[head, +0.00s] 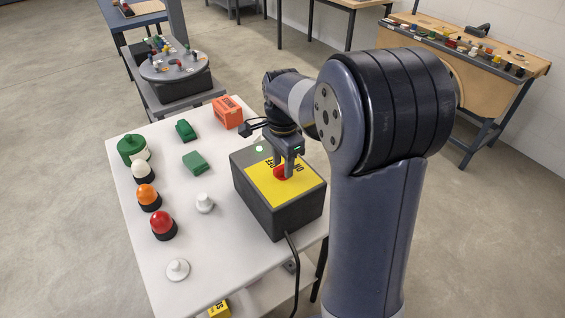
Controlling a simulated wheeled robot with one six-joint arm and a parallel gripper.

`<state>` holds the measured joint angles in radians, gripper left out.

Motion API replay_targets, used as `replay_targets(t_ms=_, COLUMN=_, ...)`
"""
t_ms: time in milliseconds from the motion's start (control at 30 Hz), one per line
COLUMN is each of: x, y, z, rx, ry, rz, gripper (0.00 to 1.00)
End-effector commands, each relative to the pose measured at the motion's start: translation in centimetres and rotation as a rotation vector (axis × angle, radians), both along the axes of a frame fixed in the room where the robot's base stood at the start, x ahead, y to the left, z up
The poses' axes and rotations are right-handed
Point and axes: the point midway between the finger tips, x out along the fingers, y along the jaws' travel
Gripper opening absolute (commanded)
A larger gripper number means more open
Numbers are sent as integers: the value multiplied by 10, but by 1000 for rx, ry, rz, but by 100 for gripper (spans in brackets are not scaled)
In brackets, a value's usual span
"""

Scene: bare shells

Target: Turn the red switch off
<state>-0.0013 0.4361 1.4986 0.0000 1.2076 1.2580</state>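The red switch (280,173) sits on a yellow plate (262,178) on top of a dark box (262,207). The plate carries black lettering, partly covered; part of it reads like "ON". A small green light (259,149) glows by the box's far edge. My gripper (289,172) points straight down at the red switch, and its tips hide part of it. I cannot tell whether the fingers touch the switch or hold it. The fingers look close together, but their gap is not visible from here.
The box stands on a white table (225,255) with red (162,223), orange (148,195) and white domes, green objects (195,162), white knobs (205,202) and an orange block (227,112). A black cable (295,265) hangs off the front edge. Other benches stand behind.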

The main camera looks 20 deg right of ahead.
Motion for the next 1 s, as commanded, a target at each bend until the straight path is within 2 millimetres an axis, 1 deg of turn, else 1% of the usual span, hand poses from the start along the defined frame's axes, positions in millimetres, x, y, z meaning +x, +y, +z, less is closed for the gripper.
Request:
replay_targets(t_ms=100, x=0, y=0, z=-5, rx=0, ry=0, rz=0, gripper=38)
replay_targets(t_ms=367, x=0, y=0, z=-6, rx=0, ry=-1, rz=0, gripper=37)
replay_targets(t_ms=800, x=0, y=0, z=-5, rx=0, ry=-1, rz=0, gripper=1)
replay_targets(t_ms=833, x=0, y=0, z=-5, rx=0, ry=-1, rz=0, gripper=0)
replay_targets(t_ms=1000, x=0, y=0, z=-5, rx=0, ry=-1, rz=2, gripper=0)
